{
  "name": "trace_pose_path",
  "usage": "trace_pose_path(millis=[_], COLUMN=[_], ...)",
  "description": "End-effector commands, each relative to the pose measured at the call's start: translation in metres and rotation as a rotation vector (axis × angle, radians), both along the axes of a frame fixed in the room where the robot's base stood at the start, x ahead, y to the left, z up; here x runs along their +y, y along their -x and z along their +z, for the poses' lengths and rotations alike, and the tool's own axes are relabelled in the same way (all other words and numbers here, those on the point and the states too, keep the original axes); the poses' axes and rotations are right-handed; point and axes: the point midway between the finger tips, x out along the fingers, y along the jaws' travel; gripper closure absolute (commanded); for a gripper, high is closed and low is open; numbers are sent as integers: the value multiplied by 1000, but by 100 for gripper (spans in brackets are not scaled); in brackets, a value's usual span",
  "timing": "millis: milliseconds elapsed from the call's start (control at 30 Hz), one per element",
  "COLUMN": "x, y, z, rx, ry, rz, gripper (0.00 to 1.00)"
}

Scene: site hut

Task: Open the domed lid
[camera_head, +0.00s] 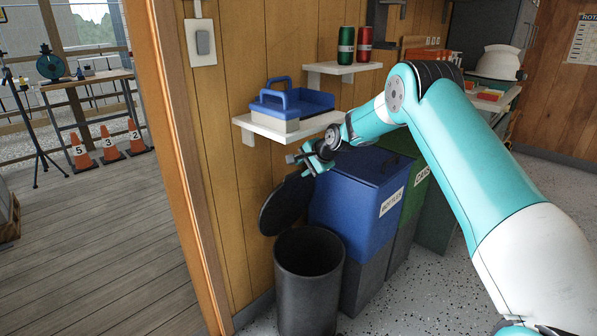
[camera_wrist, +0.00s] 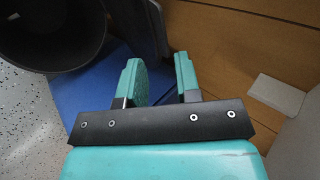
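The domed lid (camera_head: 286,205) is a dark round disc, raised and tilted back beside the wooden wall. It stands behind the open mouth of a black round bin (camera_head: 308,285). In the wrist view the bin (camera_wrist: 45,40) shows at the upper left, and the lid (camera_wrist: 142,22) shows as a dark grey slab beyond my fingers. My gripper (camera_head: 310,158) is just above the lid's upper edge. In the wrist view my gripper (camera_wrist: 158,62) has its two teal fingers apart with nothing between them. I cannot tell whether a finger touches the lid.
A blue lidded bin (camera_head: 352,205) stands right of the black bin, with a green bin (camera_head: 413,195) beyond it. A white shelf (camera_head: 290,127) with a blue caddy (camera_head: 290,100) is on the wall close to my gripper.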

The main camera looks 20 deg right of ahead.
Motion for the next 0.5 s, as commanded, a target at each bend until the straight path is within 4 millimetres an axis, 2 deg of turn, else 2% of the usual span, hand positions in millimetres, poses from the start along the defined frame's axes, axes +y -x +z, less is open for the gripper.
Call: trace_pose_path(millis=[100, 433, 500], x=[-4, -5, -5], y=[9, 12, 13], z=[10, 13, 12], rx=[0, 0, -2], ry=[0, 0, -1], rz=[-1, 0, 1], gripper=[69, 69, 85])
